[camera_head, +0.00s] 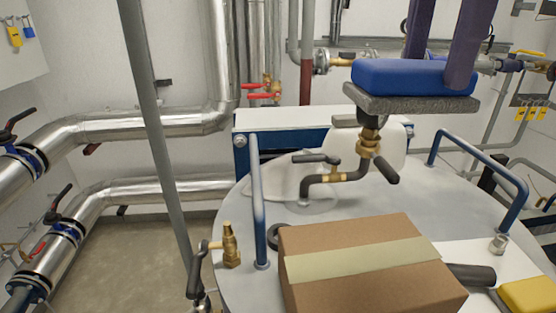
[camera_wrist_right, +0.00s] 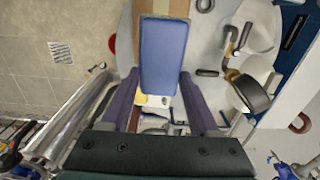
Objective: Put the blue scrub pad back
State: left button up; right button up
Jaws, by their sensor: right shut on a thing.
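The blue scrub pad (camera_head: 412,76) is a blue block with a dark grey scrubbing layer (camera_head: 410,101) underneath. It is at the upper right of the head view, held level in the air above the round grey lid (camera_head: 340,205). My right gripper (camera_head: 437,62) is shut on it, with its two purple fingers coming down from above. In the right wrist view the pad's blue side (camera_wrist_right: 163,52) shows between the purple fingers (camera_wrist_right: 160,80). My left gripper is in neither view.
A taped cardboard box (camera_head: 340,240) stands on the lid at the front. Brass valves (camera_head: 230,245), a bent pipe with black handles (camera_head: 350,172) and blue handrails (camera_head: 257,200) rise from the lid. A yellow object (camera_head: 528,294) lies at the lower right. Silver pipes (camera_head: 110,128) run along the left.

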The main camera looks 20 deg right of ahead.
notch_tip(320, 180, down, 20)
jog(key=shift+r+p, duration=0.2)
jog(key=shift+p, duration=0.35)
jog(key=shift+f, duration=0.25)
jog(key=o, duration=1.2)
jog(key=shift+r, duration=0.1)
